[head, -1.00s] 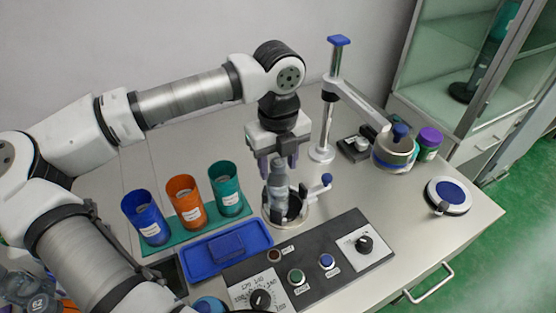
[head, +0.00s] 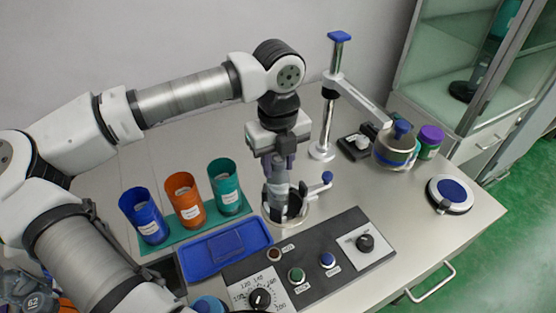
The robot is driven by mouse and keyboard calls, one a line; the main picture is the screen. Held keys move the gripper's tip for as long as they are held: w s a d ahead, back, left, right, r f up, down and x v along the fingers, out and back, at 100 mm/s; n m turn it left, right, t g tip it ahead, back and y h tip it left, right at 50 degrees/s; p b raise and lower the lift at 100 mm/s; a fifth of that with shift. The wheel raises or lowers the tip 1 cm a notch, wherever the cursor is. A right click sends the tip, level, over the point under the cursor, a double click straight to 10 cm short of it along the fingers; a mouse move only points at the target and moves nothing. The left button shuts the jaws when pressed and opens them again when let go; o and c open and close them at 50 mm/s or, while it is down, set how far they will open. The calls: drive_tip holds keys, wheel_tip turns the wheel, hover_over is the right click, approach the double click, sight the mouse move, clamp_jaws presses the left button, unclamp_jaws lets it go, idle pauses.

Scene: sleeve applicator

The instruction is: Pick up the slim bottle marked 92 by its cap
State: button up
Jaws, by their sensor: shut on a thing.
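A slim grey bottle (head: 280,190) stands upright in a round metal holder (head: 268,211) near the middle of the bench. No number can be read on it at this size. My gripper (head: 279,163) is directly above it, pointing down, with its purple-grey fingers closed around the bottle's top. The cap is mostly hidden between the fingers. The bottle's lower end is inside the holder and hidden by its rim.
A small lever with a blue knob (head: 327,177) is at the holder's right. A metal post (head: 328,120) with a side arm stands behind. Blue (head: 146,217), orange (head: 186,200) and teal (head: 225,187) cups stand left. A control panel (head: 310,262) lies in front.

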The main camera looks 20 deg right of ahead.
drive_tip(key=shift+r, duration=0.1)
drive_tip(key=shift+r+p, duration=1.7)
drive_tip(key=shift+r, duration=2)
